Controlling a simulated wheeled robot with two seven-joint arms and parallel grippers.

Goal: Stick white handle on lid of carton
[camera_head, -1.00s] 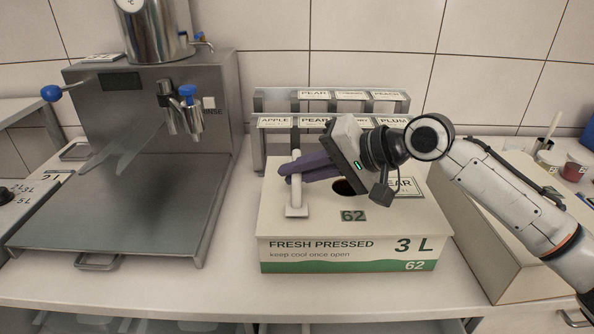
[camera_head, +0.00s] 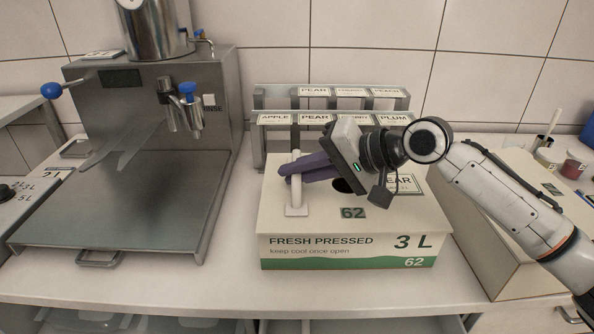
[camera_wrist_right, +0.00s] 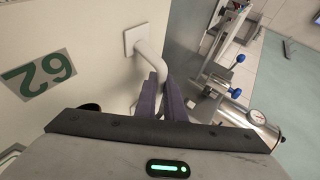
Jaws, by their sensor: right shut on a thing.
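The carton (camera_head: 350,245) stands on the counter with "FRESH PRESSED 3 L" and "62" on its front. Its lid (camera_head: 405,215) carries a dark round hole, a "62" tag and a pear label. The white handle (camera_head: 296,190) is at the left part of the lid, its near square foot on or just above the surface; I cannot tell which. My right gripper (camera_head: 290,174) is shut on the handle's bar, its purple fingers coming from the right. In the right wrist view the handle (camera_wrist_right: 151,50) shows between the fingers (camera_wrist_right: 163,85), one square foot against the lid. My left gripper is out of view.
A steel filling machine (camera_head: 130,105) with a wide tray (camera_head: 120,225) stands left of the carton. A label rack (camera_head: 330,105) stands behind the carton. Another box (camera_head: 480,225) is to the right, under my right arm. Small cups (camera_head: 572,169) stand at the far right.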

